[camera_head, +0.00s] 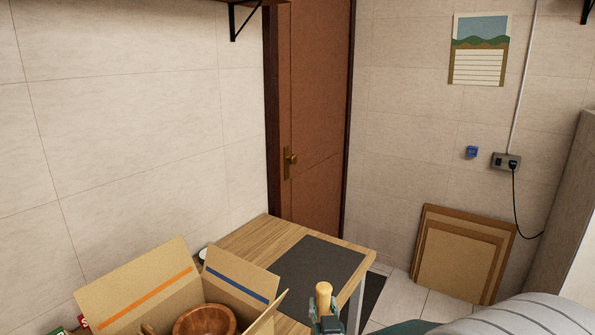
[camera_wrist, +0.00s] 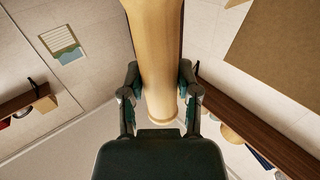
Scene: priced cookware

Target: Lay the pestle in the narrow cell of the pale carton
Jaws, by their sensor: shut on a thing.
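The pestle (camera_head: 323,291) is a pale wooden rod with a rounded end. My gripper (camera_head: 326,313) is shut on it at the bottom of the head view, to the right of the carton. In the wrist view the pestle (camera_wrist: 157,50) runs between both fingers of my gripper (camera_wrist: 160,92). The pale carton (camera_head: 143,286) stands open at the lower left of the head view, its flaps spread, with an orange and a blue stripe. A brown wooden bowl (camera_head: 204,322) sits inside it. The narrow cell cannot be made out; the carton's lower part is cut off.
A wooden table (camera_head: 248,238) with a dark mat (camera_head: 318,270) lies behind the carton and gripper; the mat looks bare. A small white item (camera_head: 203,254) is partly hidden behind a flap. Flat boards (camera_head: 462,254) lean on the right wall. A grey striped form fills the lower right.

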